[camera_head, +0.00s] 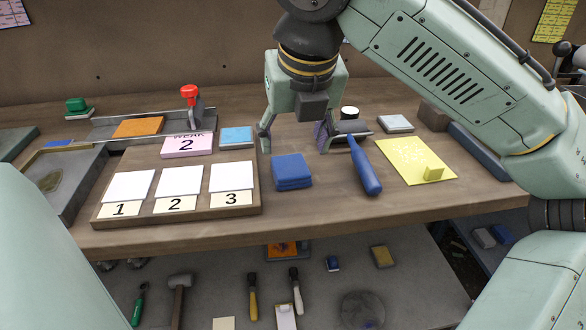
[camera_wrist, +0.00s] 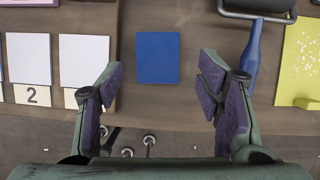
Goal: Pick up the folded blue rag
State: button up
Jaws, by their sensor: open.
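The folded blue rag (camera_head: 291,172) lies flat on the wooden workbench, just right of the numbered tray. It also shows in the wrist view (camera_wrist: 158,57) as a blue rectangle, centred a little beyond the fingertips. My gripper (camera_head: 293,140) is open and empty, above the bench and slightly behind the rag in the head view. In the wrist view, its purple-padded fingers (camera_wrist: 158,75) stand wide apart, one on each side of the rag's column. The fingers do not touch the rag.
A wooden tray (camera_head: 180,214) with white cards numbered 1, 2 and 3 sits left of the rag. A blue-handled roller (camera_head: 365,168) lies close on its right, then a yellow sheet (camera_head: 412,160). A light-blue block (camera_head: 236,137) sits behind. Bare bench lies in front of the rag.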

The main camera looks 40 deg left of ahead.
aim_at(289, 163)
jog(key=shift+s+x, duration=0.15)
jog(key=shift+x, duration=1.35)
jog(key=shift+s+x, duration=0.15)
jog(key=shift+x, duration=1.4)
jog(key=shift+d+f, duration=0.15)
jog(key=shift+d, duration=0.05)
jog(key=shift+c, duration=0.4)
jog(key=c, duration=0.7)
jog(key=shift+c, duration=0.2)
jog(key=shift+r, duration=0.65)
notch_tip(289, 163, up, 2)
jog(key=shift+r, duration=0.15)
jog(key=s+a, duration=0.1)
jog(key=s, duration=0.4)
jog(key=s+a+r, duration=0.1)
jog(key=s, duration=0.4)
jog(key=s+a, duration=0.1)
jog(key=s, duration=0.4)
jog(key=shift+s+r+b, duration=0.25)
jog(key=shift+s+b, duration=0.1)
